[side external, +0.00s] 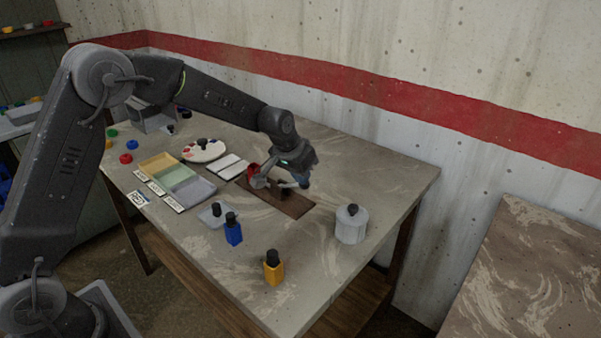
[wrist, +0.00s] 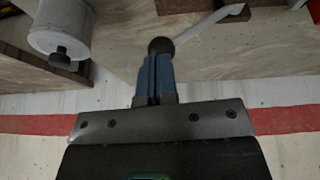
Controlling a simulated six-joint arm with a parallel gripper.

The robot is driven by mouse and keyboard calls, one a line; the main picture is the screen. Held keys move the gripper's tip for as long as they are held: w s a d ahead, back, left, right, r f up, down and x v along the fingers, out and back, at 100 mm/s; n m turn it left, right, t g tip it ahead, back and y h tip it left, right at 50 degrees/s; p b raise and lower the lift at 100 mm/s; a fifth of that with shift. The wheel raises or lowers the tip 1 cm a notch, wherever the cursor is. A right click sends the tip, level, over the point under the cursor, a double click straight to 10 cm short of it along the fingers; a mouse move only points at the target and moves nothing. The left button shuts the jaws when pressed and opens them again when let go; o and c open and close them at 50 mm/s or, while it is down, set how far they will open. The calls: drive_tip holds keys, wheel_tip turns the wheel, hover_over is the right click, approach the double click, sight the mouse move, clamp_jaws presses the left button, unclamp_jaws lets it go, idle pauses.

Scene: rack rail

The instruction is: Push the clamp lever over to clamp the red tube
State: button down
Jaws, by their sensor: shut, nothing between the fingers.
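The red tube (side external: 254,169) shows at the left end of a brown board (side external: 292,205) on the table in the side view, partly hidden by a pale grey clamp part (side external: 260,182). My gripper (side external: 304,181) is low over the board, right of the tube. In the wrist view my gripper (wrist: 153,62) has its blue fingers shut together, with nothing between them. The clamp lever (wrist: 208,22) is a pale bar with a black ball knob (wrist: 160,46) at its end. The knob is right at my fingertips; I cannot tell whether they touch.
A white lidded canister (side external: 351,224) stands right of the board; it also shows in the wrist view (wrist: 60,25). A blue bottle (side external: 233,232) and a yellow bottle (side external: 273,268) stand in front. Coloured trays (side external: 180,180) and a paint palette (side external: 204,151) lie left.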

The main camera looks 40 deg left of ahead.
drive_tip(key=shift+a+r, duration=0.2)
drive_tip(key=shift+r, duration=0.25)
drive_tip(key=s+d+f+v, duration=0.1)
drive_tip(key=s+d+v, duration=0.15)
drive_tip(key=v, duration=1.45)
drive_tip(key=s+f+t, duration=0.1)
drive_tip(key=s+f, duration=0.1)
drive_tip(key=s, duration=2.3)
drive_tip(key=shift+s+a, duration=0.2)
drive_tip(key=shift+a, duration=0.2)
